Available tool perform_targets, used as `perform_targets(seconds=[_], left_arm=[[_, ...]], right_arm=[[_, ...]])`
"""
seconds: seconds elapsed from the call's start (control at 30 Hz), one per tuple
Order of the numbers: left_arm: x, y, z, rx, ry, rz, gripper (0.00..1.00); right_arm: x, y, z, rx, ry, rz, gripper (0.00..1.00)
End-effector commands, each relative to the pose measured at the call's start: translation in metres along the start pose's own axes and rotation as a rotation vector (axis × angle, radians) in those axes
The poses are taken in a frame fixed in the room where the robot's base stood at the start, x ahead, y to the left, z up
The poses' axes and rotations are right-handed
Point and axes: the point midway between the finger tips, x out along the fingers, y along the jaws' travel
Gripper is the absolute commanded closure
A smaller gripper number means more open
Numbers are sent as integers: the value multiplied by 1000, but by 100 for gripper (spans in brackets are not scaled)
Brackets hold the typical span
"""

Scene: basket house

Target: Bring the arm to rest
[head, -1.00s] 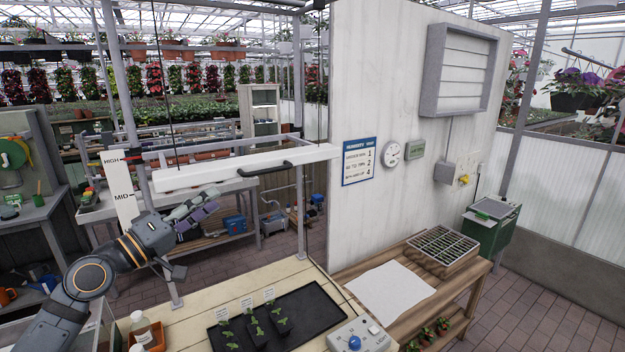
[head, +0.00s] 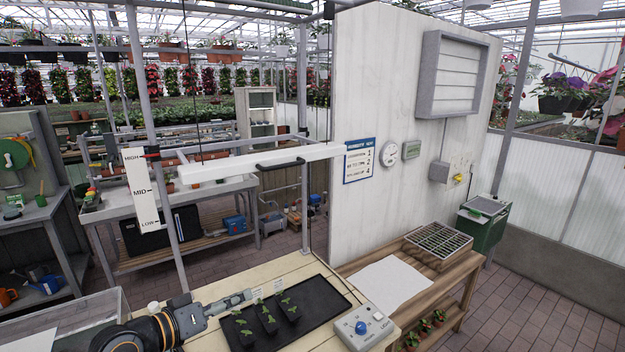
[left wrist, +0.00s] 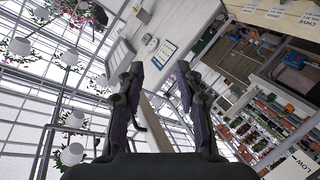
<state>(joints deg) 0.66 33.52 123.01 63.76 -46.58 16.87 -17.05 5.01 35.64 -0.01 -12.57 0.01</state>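My left arm comes in low at the left of the head view. Its gripper (head: 244,298) is above the potting table, near the seedlings. In the left wrist view my left gripper's two fingers (left wrist: 159,72) stand apart with nothing between them. A white bar (head: 225,168) with a black handle (head: 279,163) hangs over the table, well above the gripper and apart from it. A white scale board (head: 146,190) marked HIGH, MID and LOW stands by the bar's left end. My right gripper is not in view.
A black tray (head: 318,322) with potted seedlings (head: 267,316) lies on the wooden table (head: 205,290). A control box with a blue knob (head: 363,328) sits at its right. A clear bin (head: 60,322) stands at the left. Open air lies between table and bar.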

Motion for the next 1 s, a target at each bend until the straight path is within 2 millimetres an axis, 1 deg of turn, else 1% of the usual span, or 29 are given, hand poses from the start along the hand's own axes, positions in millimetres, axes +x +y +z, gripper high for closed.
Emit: perform_targets(seconds=[0.03, 0.07, 0.1, 0.17, 0.2, 0.27, 0.3, 0.37, 0.4, 0.47, 0.5, 0.67, 0.7, 0.77, 0.87, 0.97, 1.0], left_arm=[[0, -9, 32, 32, -56, -52, 64], [-1, -16, 52, 59, -94, -92, 64], [-5, -26, 79, 97, -149, -152, 64], [-16, -42, 117, 150, -234, -247, 64], [-26, -51, 139, 179, -287, -309, 64], [-42, -64, 166, 213, -362, -397, 64], [-54, -71, 182, 229, -408, -450, 64], [-72, -81, 202, 246, -473, -525, 64], [-84, -86, 214, 255, -515, -572, 64], [-104, -92, 229, 261, -574, -639, 64], [-116, -96, 239, 262, -612, -681, 64], [-169, -103, 270, 252, -756, -837, 64], [-160, -119, 280, 252, -761, -837, 64], [-151, -137, 294, 248, -767, -838, 64], [-138, -167, 320, 240, -777, -841, 64], [-127, -198, 351, 230, -790, -844, 64], [-124, -212, 366, 225, -796, -846, 64]], right_arm=[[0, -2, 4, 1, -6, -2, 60], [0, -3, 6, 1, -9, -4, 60], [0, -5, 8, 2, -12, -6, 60], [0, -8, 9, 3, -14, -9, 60], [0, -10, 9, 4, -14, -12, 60], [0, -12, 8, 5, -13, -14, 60], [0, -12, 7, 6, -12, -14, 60], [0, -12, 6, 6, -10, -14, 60], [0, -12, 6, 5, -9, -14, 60], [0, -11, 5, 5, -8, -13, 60], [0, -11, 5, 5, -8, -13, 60], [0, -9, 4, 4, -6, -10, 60], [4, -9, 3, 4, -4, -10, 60], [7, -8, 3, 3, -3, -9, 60], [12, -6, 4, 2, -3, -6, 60], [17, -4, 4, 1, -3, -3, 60], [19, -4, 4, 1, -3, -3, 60]])
